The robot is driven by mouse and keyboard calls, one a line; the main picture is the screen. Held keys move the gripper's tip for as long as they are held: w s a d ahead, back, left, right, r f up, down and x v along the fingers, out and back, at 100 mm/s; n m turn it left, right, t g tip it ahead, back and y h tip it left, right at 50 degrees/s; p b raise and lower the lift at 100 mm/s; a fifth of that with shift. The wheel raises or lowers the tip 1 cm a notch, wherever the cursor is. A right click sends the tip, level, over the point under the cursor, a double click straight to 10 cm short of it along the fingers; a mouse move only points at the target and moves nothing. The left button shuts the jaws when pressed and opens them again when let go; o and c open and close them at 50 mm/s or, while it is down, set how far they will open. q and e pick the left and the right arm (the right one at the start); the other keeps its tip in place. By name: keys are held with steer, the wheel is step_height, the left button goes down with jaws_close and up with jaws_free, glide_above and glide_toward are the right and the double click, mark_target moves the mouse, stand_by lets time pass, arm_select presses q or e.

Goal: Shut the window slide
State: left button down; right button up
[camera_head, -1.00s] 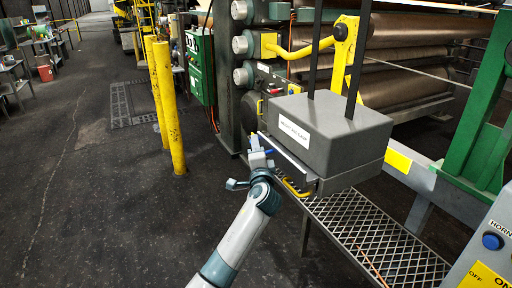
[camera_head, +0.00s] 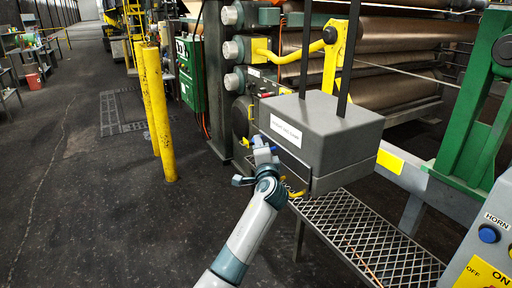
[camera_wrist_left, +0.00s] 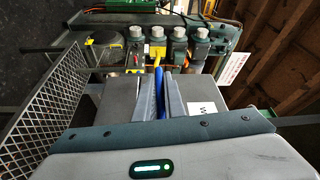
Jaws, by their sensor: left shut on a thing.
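The window slide (camera_head: 293,168) is a grey tray-like piece low on the front-left side of a grey box (camera_head: 335,120) with a white label. Its front now lies close to the box face. Yellow handle parts (camera_head: 296,193) show at its lower corner. My left gripper (camera_head: 264,153) is at the slide's left end, shut on it, with blue at the fingertips. In the left wrist view the fingers (camera_wrist_left: 162,98) are close together in front of the grey housing, with a blue strip between them. The exact grip point is hidden. My right gripper is not in view.
A mesh platform (camera_head: 365,235) lies below the box. Yellow posts (camera_head: 158,110) and a green cabinet (camera_head: 190,75) stand to the left. Large rollers (camera_head: 400,60) are behind. A control panel (camera_head: 490,245) is at the lower right.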

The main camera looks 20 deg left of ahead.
arm_select(q)
steer(key=c, duration=1.9)
jaws_free()
steer(key=shift+d, duration=0.15)
steer(key=shift+c, duration=0.2)
steer(key=shift+o, duration=0.5)
steer(key=shift+w+d, duration=0.1)
steer(key=shift+w, duration=0.1)
steer(key=shift+s, duration=0.1)
steer(key=shift+b+v, duration=0.35)
steer(key=shift+v, duration=0.45)
steer(key=b+v, duration=0.4)
steer(key=v, duration=1.1)
steer(key=shift+s, duration=0.35)
steer(key=shift+d, duration=0.1)
